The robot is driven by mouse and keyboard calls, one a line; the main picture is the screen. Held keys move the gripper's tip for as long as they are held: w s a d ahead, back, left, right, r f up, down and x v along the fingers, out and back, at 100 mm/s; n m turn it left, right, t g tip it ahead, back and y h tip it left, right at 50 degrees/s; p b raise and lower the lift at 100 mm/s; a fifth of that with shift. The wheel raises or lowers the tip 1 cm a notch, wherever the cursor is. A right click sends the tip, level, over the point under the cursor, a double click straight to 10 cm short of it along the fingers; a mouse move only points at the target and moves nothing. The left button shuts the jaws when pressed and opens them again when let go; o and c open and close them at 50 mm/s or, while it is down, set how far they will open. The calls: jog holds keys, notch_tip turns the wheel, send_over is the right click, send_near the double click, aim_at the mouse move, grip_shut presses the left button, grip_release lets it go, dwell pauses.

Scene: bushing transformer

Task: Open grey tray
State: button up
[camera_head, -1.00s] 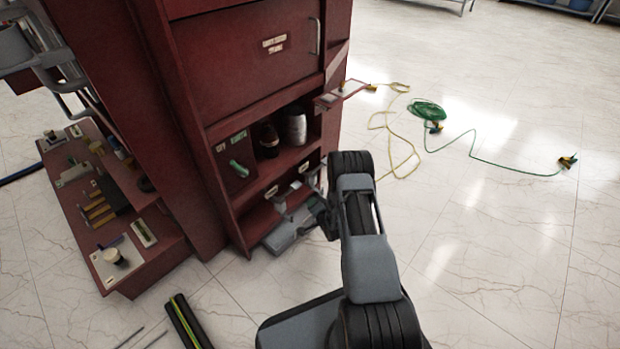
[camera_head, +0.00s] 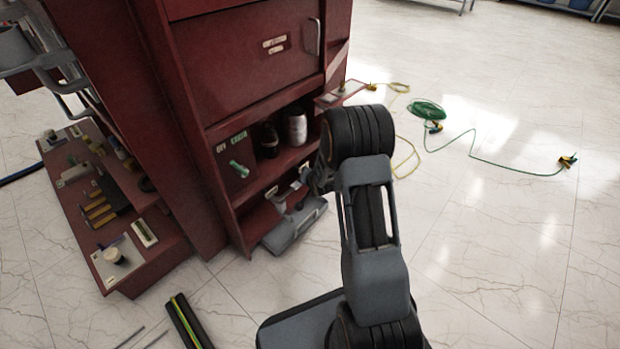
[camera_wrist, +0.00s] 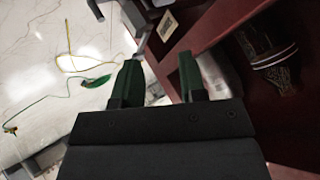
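The grey tray (camera_head: 296,226) sits low at the foot of the red cabinet, in the head view, with its front edge facing the floor on the right. My gripper (camera_head: 318,182) is just above and right of the tray, partly hidden by my arm. In the wrist view my gripper (camera_wrist: 159,78) has its two green-tipped fingers apart, with nothing visibly held between them. The red cabinet edge shows behind the fingers. I cannot identify the grey tray in the wrist view.
Yellow and green cables (camera_head: 428,110) lie on the otherwise clear floor at right.

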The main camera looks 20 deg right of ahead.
jog(key=shift+s+a+r, duration=0.1)
jog(key=shift+r, duration=0.25)
dwell(0.3)
jog(key=s+a+r+n+g+p, duration=0.1)
jog(key=s+r+p, duration=0.1)
jog(key=r+p, duration=0.5)
jog(key=s+a+r+n+p, duration=0.1)
jog(key=r+p, duration=0.3)
jog(key=r, duration=0.7)
jog(key=s+a+r+n+g+p, duration=0.1)
jog(key=s+a+r+n+p, duration=0.1)
jog(key=s+r+p, duration=0.6)
jog(key=s+a+r+n+g+p, duration=0.2)
jog(key=s+r+p, duration=0.6)
jog(key=r, duration=1.1)
jog(key=s+a+r+n+g+p, duration=0.1)
jog(key=s+a+r+n+p, duration=0.1)
jog(key=s+r+p, duration=0.6)
notch_tip(320, 180, up, 7)
jog(key=a+p, duration=0.1)
jog(key=p, duration=0.2)
jog(key=shift+s+a+f+g+y+p, duration=0.2)
jog(key=shift+a+g+y+p, duration=0.1)
jog(key=shift+a+g+y, duration=0.1)
jog(key=shift+d, duration=0.15)
